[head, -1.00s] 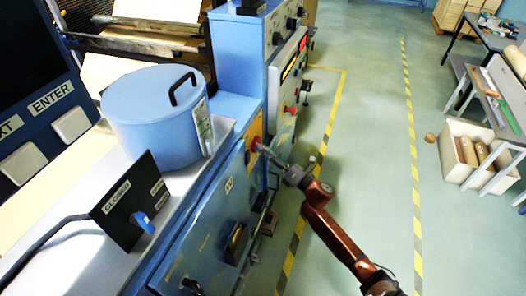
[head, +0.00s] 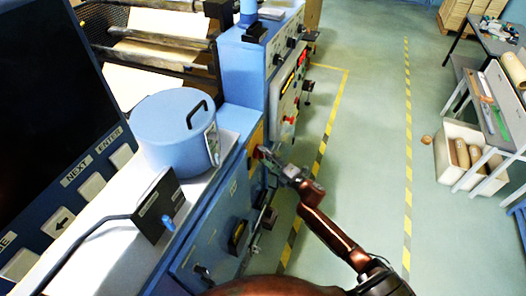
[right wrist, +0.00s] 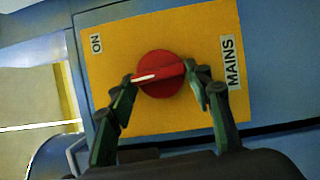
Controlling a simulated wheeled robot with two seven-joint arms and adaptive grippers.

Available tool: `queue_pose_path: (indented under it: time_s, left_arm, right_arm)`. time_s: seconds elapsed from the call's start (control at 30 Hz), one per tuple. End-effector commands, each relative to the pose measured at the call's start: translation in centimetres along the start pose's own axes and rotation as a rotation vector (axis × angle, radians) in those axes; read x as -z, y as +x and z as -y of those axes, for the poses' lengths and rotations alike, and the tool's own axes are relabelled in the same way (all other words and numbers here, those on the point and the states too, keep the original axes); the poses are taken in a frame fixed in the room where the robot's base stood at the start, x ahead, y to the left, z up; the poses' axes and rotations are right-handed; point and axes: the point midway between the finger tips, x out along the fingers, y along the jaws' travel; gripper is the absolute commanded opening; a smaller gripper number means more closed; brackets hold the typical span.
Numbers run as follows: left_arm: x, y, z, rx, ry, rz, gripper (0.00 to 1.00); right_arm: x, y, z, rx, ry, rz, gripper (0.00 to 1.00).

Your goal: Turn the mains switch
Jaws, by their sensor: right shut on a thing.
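The mains switch (right wrist: 160,74) is a round red knob with a raised grip bar, on a yellow plate (right wrist: 120,40) in the right wrist view. The plate has an "ON" label at its upper left and a "MAINS" label at its right. A white line on the bar points left in that view. My right gripper (right wrist: 160,82) is shut on the knob, one finger at each end of the bar. In the head view the right gripper (head: 268,158) reaches the yellow plate on the blue machine's side (head: 228,205). My left gripper is not in view.
A blue lidded drum (head: 172,130) and a black box with a blue lever (head: 160,207) stand on the machine top. A large screen panel (head: 40,85) is at left. The floor right of the machine (head: 370,150) is clear, with a bench and a roll crate (head: 455,175) beyond.

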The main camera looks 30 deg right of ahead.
Motion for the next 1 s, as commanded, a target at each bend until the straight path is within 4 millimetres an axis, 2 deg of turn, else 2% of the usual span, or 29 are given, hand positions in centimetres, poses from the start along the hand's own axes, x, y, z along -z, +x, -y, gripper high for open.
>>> queue_pose_path:
  time_s: [0.03,0.5,0.7,1.0]
  left_arm:
    - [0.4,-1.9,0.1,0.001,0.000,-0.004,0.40]
    - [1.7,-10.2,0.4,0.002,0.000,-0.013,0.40]
    - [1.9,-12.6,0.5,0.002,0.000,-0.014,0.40]
    - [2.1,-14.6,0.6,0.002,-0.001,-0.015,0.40]
  right_arm:
    - [-0.5,-0.1,-1.0,0.021,0.039,0.008,0.22]
    - [-0.8,0.0,-1.2,0.191,0.447,0.011,0.22]
    - [-1.0,0.0,-1.2,0.251,0.595,0.012,0.22]
    - [-1.1,0.0,-0.9,0.313,0.747,0.014,0.22]
